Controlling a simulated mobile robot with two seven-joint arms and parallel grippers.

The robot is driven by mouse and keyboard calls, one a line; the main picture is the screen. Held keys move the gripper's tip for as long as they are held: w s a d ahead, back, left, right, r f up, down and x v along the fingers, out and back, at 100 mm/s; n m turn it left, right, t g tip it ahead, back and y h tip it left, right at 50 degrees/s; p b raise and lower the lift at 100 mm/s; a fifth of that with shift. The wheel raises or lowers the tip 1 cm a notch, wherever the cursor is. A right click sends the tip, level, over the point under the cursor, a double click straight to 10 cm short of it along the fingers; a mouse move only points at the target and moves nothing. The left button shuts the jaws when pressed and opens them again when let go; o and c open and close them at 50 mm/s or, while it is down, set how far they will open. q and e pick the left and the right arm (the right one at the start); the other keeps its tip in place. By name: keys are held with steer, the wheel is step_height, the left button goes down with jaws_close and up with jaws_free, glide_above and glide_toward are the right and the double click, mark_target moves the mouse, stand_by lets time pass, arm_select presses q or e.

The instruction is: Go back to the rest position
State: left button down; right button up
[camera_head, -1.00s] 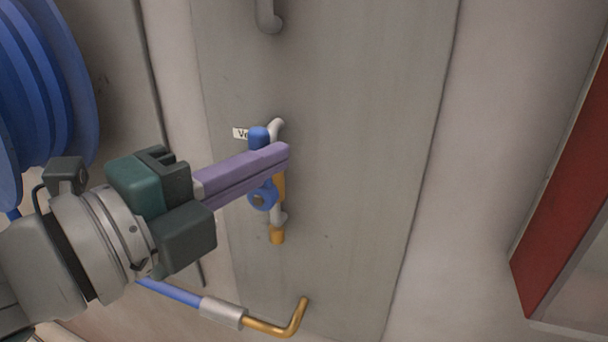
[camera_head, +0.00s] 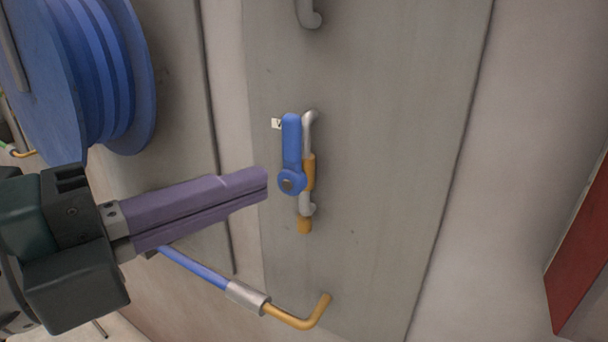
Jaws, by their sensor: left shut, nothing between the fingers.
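My left gripper (camera_head: 264,183) comes in from the left with its purple fingers shut and nothing between them. Its tips point right and end a little left of the blue valve handle (camera_head: 291,150), apart from it in the picture. The handle stands upright along a grey pipe with orange fittings (camera_head: 308,172) on the grey panel. My right gripper is not in the picture.
A blue hose reel (camera_head: 120,75) is at the upper left. A blue hose with a brass bent nozzle (camera_head: 318,310) runs below the gripper. A red panel (camera_head: 580,260) is at the right. The grey panel right of the valve is bare.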

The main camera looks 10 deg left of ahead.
arm_select(q)
steer(key=a+f+n+g+y, duration=0.1)
steer(key=a+f+n+y, duration=0.6)
steer(key=n, duration=0.6)
steer(key=s+f+n+g+y, duration=0.2)
steer(key=s+f+n+g, duration=0.25)
steer(key=s, duration=0.25)
steer(key=s+f+n+g+y, duration=0.2)
steer(key=s+f+n+g, duration=0.2)
steer(key=s+n, duration=0.25)
step_height(320, 180, up, 36)
steer(key=s+p, duration=0.2)
steer(key=p, duration=3.4)
steer(key=shift+a+r+g+h+p, duration=0.2)
steer(key=shift+r+g+h+p, duration=0.1)
steer(key=shift+g+p, duration=0.15)
steer(key=shift+s+f, duration=0.1)
steer(key=c, duration=1.6)
jaws_free()
